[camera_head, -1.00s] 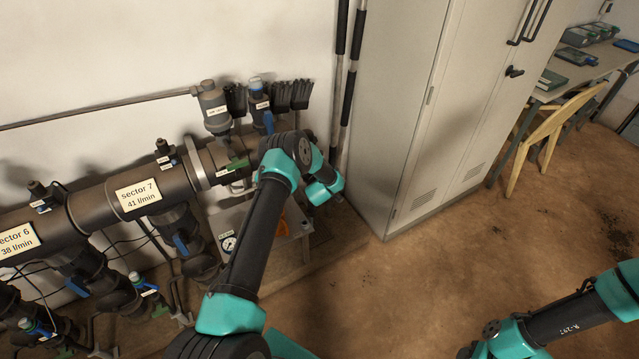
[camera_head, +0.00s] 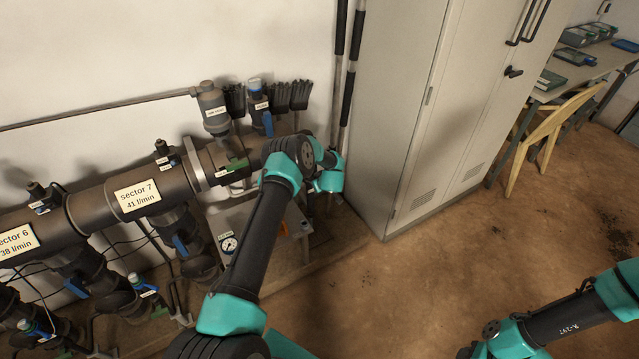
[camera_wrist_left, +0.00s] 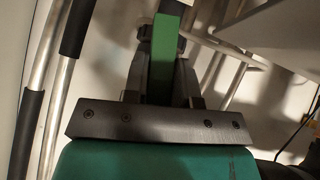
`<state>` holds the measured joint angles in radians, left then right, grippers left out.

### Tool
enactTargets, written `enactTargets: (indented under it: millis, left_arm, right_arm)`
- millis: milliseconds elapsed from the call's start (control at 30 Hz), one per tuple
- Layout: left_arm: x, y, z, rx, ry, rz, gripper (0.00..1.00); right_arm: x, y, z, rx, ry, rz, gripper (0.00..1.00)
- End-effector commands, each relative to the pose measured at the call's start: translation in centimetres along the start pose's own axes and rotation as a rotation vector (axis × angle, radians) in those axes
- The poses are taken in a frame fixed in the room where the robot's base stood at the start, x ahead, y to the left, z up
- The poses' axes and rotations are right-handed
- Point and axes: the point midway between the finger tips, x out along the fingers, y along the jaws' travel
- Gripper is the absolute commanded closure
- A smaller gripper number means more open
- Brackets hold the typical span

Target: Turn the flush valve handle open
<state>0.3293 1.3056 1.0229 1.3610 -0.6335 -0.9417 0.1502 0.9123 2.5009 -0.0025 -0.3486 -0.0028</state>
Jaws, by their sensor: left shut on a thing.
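In the left wrist view a flat green handle (camera_wrist_left: 163,75), which I take to be the flush valve handle, runs up between the fingers of my left gripper (camera_wrist_left: 162,85). The gripper is shut on it.
A tall grey cabinet (camera_head: 405,120) stands right of my left wrist. Dark-gripped poles (camera_head: 350,85) lean on the wall close behind it. A pressure gauge (camera_head: 229,245) and a low table sit below the pipe. The brown floor (camera_head: 430,290) in front is clear.

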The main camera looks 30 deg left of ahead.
Motion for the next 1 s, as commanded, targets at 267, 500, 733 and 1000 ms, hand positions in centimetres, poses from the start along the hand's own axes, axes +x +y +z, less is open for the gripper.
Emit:
enactTargets:
  millis: [267, 500, 733, 1000]
  left_arm:
    - [0.04, 0.11, -0.08, 0.084, 0.002, -0.083, 0.98]
    - [0.03, 0.15, -0.16, 0.122, 0.003, -0.12, 0.98]
    - [0.02, 0.14, -0.17, 0.129, 0.003, -0.128, 0.98]
    - [0.02, 0.15, -0.2, 0.129, 0.004, -0.127, 0.7]
  right_arm:
    - [0.0, 0.0, 0.0, 0.0, 0.0, 0.0, 0.57]
    - [0.0, 0.0, 0.0, 0.0, 0.0, 0.0, 0.57]
    - [0.0, 0.0, 0.0, 0.0, 0.0, 0.0, 0.57]
    - [0.0, 0.0, 0.0, 0.0, 0.0, 0.0, 0.57]
